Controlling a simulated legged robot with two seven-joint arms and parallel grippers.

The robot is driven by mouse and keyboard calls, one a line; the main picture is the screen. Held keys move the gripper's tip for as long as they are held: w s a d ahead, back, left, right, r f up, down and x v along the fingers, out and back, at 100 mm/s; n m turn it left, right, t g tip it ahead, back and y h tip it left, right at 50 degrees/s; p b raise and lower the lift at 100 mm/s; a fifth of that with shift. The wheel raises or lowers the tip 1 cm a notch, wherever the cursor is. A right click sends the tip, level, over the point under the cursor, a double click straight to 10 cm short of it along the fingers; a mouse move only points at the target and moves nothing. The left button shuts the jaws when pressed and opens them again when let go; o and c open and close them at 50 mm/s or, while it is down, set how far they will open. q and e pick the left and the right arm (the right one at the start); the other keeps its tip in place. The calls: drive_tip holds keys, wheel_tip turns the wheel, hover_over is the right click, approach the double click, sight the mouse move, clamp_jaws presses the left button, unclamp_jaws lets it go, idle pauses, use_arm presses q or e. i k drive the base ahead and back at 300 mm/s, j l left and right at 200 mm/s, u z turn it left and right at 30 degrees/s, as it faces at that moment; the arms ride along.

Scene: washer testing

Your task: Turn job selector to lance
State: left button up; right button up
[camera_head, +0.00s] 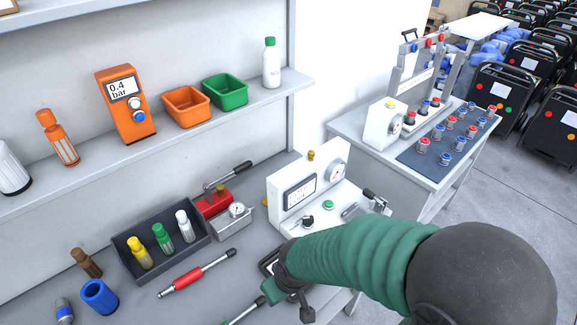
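My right arm, in a green sleeve, comes in from the right across the console's front edge. My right gripper (287,297) points down in front of the console, apart from the knob. Its finger gap is unclear. My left gripper is not in view.
A dark tray (128,268) with three bottles and a red-handled lance (196,274) lie to the left. A red and grey hand pump (222,207) stands behind. A metal fitting with black grips (376,198) is at the console's right. A second table (432,176) holds couplings.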

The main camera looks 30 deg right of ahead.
sight(308, 221)
drive_tip(key=k+z, duration=0.2)
drive_tip(key=z, duration=1.05)
